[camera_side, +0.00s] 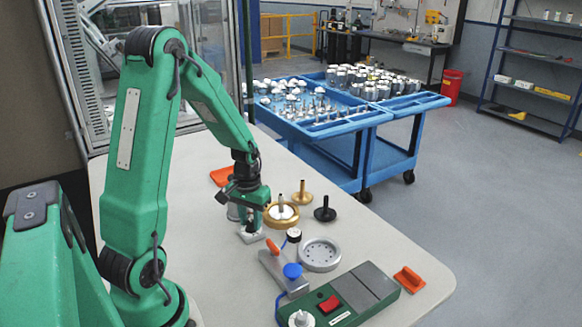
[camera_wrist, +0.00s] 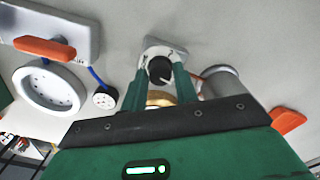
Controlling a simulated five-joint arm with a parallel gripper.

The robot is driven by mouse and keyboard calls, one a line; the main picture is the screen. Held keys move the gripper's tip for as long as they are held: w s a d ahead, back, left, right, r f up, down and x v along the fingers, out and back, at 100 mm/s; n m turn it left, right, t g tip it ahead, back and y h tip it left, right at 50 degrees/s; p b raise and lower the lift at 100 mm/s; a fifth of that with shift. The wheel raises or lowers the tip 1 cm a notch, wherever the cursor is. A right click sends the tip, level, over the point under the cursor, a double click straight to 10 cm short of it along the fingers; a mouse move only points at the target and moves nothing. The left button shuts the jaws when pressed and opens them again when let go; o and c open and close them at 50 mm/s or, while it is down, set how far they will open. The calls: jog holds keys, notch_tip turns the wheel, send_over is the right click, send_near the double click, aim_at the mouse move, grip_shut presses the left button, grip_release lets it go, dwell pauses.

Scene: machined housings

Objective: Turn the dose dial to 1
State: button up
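The dose dial is a round black knob (camera_wrist: 160,69) with a white pointer line, on a small pale plate (camera_wrist: 158,44) with scale marks. In the wrist view a "2" seems to show at the plate's right; the full scale is not readable. In the side view the plate (camera_side: 250,238) lies on the table below my gripper. My gripper (camera_wrist: 161,72) points down at the dial, with one green finger on each side of the knob. Any gap between fingers and knob is too small to make out.
A brass ring part (camera_side: 282,217) stands close to the right of my gripper. A grey cylinder (camera_wrist: 222,80) is beside the dial plate. A pale round flange (camera_side: 320,254), an orange-handled fixture (camera_side: 283,272) and a green box (camera_side: 352,296) are nearer the front.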

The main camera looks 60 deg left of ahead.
aim_at(251, 223)
jog(key=o, duration=0.3)
jog(key=shift+r, duration=0.15)
jog(key=shift+r, duration=3.8)
jog(key=s+d+r+m+t, duration=0.2)
jog(key=d+r, duration=0.2)
jog(key=d, duration=0.2)
jog(key=s+d+r+m+t, duration=0.1)
jog(key=s+d+r+m, duration=0.1)
jog(key=d+r, duration=0.3)
jog(key=s+d+r+m+t, duration=0.2)
jog(key=s+d+r, duration=0.1)
jog(key=d, duration=0.4)
jog(key=shift+s+d+r+t, duration=0.1)
jog(key=shift+d+r+t, duration=0.05)
jog(key=shift+r, duration=0.3)
jog(key=shift+s+d+r+t, duration=0.1)
jog(key=shift+r+t, duration=0.05)
jog(key=shift+r, duration=0.25)
